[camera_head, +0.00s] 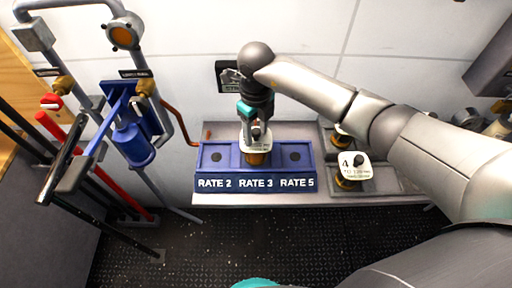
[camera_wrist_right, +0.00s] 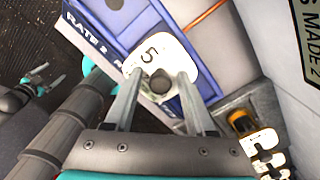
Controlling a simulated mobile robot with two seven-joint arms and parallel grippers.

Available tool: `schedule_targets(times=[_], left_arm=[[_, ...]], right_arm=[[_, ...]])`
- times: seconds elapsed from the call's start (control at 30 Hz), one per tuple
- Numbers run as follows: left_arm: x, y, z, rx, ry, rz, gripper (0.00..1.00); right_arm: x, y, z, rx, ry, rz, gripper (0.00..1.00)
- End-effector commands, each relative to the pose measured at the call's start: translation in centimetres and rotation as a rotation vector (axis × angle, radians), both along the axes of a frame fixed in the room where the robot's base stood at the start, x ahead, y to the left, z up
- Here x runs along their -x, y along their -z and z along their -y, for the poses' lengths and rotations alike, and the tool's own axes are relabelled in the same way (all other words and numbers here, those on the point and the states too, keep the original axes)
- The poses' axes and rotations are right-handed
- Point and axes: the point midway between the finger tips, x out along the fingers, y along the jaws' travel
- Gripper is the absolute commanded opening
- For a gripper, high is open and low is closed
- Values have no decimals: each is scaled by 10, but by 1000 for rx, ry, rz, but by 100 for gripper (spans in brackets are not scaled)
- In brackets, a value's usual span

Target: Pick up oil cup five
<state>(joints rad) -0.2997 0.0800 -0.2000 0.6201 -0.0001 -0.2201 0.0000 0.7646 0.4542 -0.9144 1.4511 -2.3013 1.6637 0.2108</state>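Oil cup five, with a white top marked 5 (camera_wrist_right: 152,52) and a dark knob, is at the middle, RATE 3 place of the blue rack (camera_head: 207,172). Its amber body (camera_head: 258,158) shows below my right gripper (camera_head: 255,130) in the head view. I cannot tell whether it is fully seated. In the right wrist view, my right gripper's fingers (camera_wrist_right: 161,78) stand either side of the knob, with a small gap. My left gripper (camera_wrist_right: 52,80) shows small at the left of the right wrist view; its opening is unclear.
Cup 4 (camera_head: 355,167) stands on a grey tray (camera_head: 384,183) right of the rack, with another cup (camera_head: 340,136) behind it. The RATE 2 and RATE 5 places are empty. Blue pump, pipes and levers (camera_head: 131,140) stand left. The wall is close behind.

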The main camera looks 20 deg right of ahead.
Motion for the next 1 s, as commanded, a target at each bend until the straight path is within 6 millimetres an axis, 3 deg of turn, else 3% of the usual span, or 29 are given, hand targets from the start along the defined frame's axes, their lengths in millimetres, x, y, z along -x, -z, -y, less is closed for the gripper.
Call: schedule_targets(times=[0.07, 0.47, 1.0], left_arm=[[0, 0, 0, 0, 0, 0, 89], [0, 0, 0, 0, 0, 0, 89], [0, 0, 0, 0, 0, 0, 89]], right_arm=[[0, 0, 0, 0, 0, 0, 45], [0, 0, 0, 0, 1, 0, 0], [0, -1, 0, 0, 1, 0, 0]])
